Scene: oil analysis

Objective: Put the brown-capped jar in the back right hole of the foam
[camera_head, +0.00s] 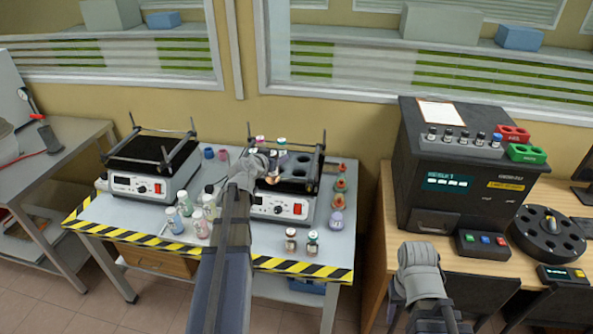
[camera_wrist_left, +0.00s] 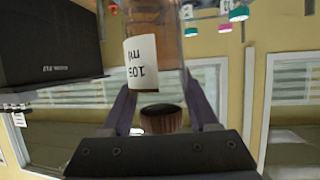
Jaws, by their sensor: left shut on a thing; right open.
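My left gripper (camera_head: 262,168) is over the right shaker, shut on the brown-capped jar. In the left wrist view the jar's brown cap (camera_wrist_left: 160,119) sits between the two fingers, and its clear body with a white label appears upside down above it. In the head view only a small amber part of the jar (camera_head: 272,181) shows beside the gripper. The black foam (camera_head: 312,177) with round holes lies on the right shaker; my gripper and arm hide its left part. Capped jars stand at the foam's back left. My right gripper (camera_head: 418,268) is open, low in front of the right desk.
Posts with bars (camera_head: 322,155) frame the foam. Several capped bottles (camera_head: 186,203) stand left of my left arm, and others (camera_head: 336,210) stand right of the shaker. A second shaker (camera_head: 150,165) is at the left. A dark analyzer (camera_head: 445,165) stands on the right desk.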

